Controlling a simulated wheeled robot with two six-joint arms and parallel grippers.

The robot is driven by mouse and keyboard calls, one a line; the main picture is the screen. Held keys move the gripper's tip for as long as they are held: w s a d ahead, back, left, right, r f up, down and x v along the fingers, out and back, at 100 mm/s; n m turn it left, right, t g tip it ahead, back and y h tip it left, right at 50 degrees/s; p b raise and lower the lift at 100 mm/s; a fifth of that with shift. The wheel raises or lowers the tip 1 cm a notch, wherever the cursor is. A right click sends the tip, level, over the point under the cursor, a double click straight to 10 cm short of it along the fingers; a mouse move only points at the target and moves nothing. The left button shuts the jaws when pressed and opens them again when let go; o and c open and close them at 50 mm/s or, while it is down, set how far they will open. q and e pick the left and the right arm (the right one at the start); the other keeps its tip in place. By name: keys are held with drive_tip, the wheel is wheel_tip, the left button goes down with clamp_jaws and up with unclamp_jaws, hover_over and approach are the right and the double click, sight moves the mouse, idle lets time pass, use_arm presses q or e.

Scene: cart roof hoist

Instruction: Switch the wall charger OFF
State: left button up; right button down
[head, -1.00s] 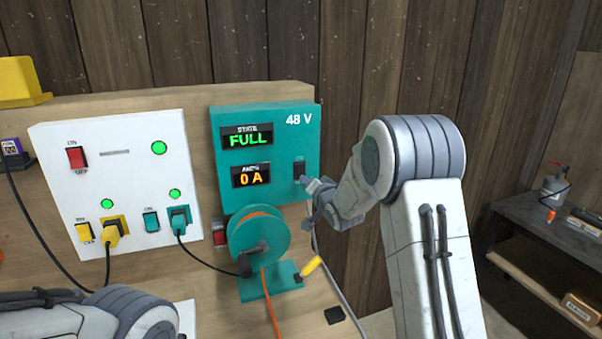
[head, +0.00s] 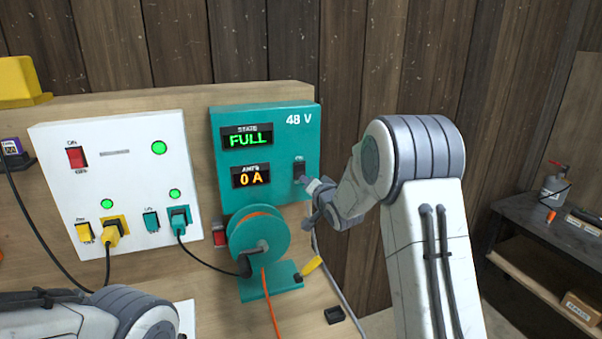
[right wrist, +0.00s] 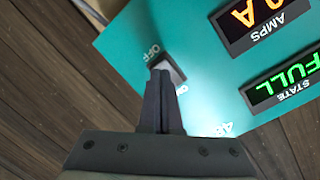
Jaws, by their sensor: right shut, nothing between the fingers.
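The wall charger (head: 265,113) is a teal box marked 48 V, mounted on the wooden board. Its displays read STATE FULL in green and AMPS 0 A in orange. Its dark rocker switch (head: 299,169) is at the lower right of its face. My right gripper (head: 309,184) is shut and empty, just below and right of the switch. In the right wrist view the closed fingertips (right wrist: 160,74) overlap the light-coloured rocker (right wrist: 172,70), close to the OFF label. I cannot tell whether they touch it. My left gripper is out of view.
A white panel (head: 125,150) with switches, green lamps and plugs stands left of the charger. A teal reel (head: 245,232) with an orange cord sits below the charger. A grey cable hangs beside my right gripper. A dark shelf (head: 545,235) is at the right.

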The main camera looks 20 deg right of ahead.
drive_tip(key=shift+w+f, duration=0.15)
drive_tip(key=shift+w, duration=0.85)
idle(0.3)
drive_tip(key=shift+s, duration=0.15)
drive_tip(key=s+r+b, duration=0.1)
drive_tip(key=s, duration=0.5)
drive_tip(key=shift+s, duration=0.3)
idle(0.3)
